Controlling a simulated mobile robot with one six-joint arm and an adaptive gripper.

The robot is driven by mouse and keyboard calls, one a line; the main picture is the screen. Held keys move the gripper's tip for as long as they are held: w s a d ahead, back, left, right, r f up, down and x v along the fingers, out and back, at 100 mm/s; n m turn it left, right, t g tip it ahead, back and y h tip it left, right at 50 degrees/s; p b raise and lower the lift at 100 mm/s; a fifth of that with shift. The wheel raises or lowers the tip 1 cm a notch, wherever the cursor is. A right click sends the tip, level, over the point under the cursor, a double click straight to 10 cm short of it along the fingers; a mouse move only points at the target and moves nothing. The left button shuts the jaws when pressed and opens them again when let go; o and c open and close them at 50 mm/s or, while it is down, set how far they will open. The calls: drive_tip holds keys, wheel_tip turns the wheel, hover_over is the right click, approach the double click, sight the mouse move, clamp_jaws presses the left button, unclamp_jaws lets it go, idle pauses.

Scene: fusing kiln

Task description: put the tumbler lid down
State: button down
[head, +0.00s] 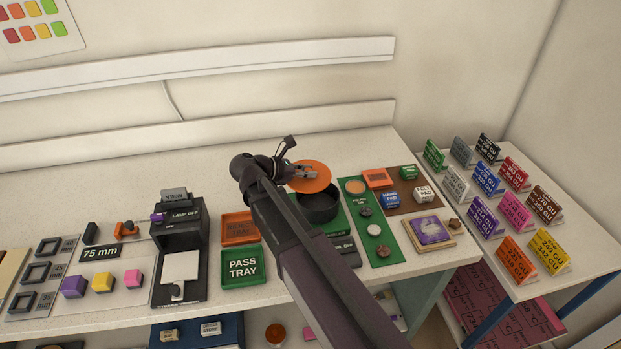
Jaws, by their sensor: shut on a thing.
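The tumbler lid is an orange disc (312,182). My gripper (304,173) is shut on it near the top of the disc's middle. The lid is held over the back left of the black round tumbler can (320,212). It covers part of the can's rim and opening; I cannot tell whether lid and can touch. The can stands on a green mat (347,243), and my arm hides part of the can and the mat from the front.
A second green mat (383,255) with small round pieces lies right of the can. A brown mat (405,206) holds blocks and pads. An orange tray (240,227) and a green pass tray (243,267) lie left of my arm. The bench behind the can is clear.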

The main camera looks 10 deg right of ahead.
drive_tip(key=shift+d, duration=0.1)
drive_tip(key=w+d+f+n+t+b, duration=0.1)
drive_tip(key=w+f+b, duration=0.1)
drive_tip(key=w, duration=0.5)
drive_tip(key=w+d+f+t+b, duration=0.1)
drive_tip(key=w+d+f, duration=0.1)
drive_tip(key=w, duration=0.6)
drive_tip(key=shift+n+b, duration=0.4)
drive_tip(key=shift+f, duration=0.1)
wheel_tip(320, 180, down, 6)
drive_tip(key=b, duration=0.6)
drive_tip(key=shift+f+b, duration=1.9)
drive_tip(key=shift+b, duration=0.15)
